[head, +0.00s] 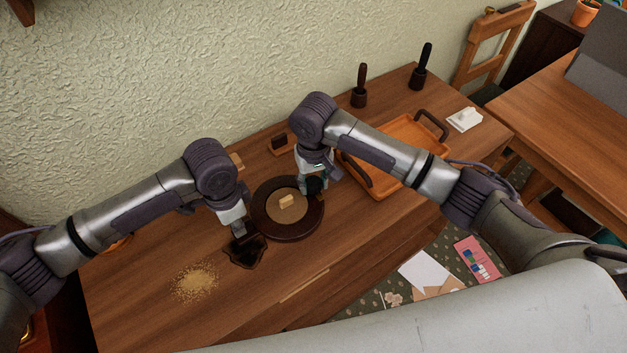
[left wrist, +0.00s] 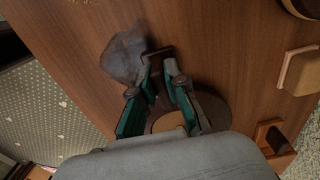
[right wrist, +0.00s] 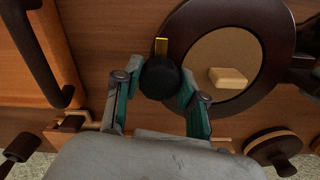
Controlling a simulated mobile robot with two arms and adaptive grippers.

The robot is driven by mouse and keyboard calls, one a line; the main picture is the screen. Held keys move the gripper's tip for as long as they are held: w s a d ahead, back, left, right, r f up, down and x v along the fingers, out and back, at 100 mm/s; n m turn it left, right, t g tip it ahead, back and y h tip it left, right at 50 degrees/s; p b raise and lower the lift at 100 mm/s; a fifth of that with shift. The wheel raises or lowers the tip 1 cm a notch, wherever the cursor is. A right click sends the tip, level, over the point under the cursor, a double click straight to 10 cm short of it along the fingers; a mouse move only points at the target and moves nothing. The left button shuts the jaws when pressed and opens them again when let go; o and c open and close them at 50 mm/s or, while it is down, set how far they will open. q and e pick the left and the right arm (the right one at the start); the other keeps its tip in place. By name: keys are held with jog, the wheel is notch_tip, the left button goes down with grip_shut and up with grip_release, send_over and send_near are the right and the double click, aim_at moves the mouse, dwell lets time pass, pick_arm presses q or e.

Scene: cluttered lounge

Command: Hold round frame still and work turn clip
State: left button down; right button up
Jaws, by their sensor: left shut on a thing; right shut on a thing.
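The round frame (head: 262,225) is a dark brown ring around a tan disc, lying flat on the table. A small pale block sits on the disc. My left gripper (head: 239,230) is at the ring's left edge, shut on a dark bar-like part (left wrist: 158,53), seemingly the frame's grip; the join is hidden. My right gripper (head: 314,186) is at the ring's upper right edge. In the right wrist view it is shut on a round black knob (right wrist: 159,80), with a brass strip (right wrist: 161,47) reaching towards the ring, apparently the turn clip.
A dark irregular patch (head: 246,252) lies by my left gripper. Tan grains (head: 194,283) are scattered at front left. An orange tray (head: 405,133) with dark handles stands right, near two dark-handled tools (head: 359,88) and a white object (head: 464,119). The front middle is mostly clear.

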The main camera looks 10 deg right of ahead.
aim_at(313, 182)
jog(key=o, duration=1.2)
jog(key=shift+c, duration=0.2)
jog(key=shift+r, duration=0.15)
notch_tip(313, 182, up, 12)
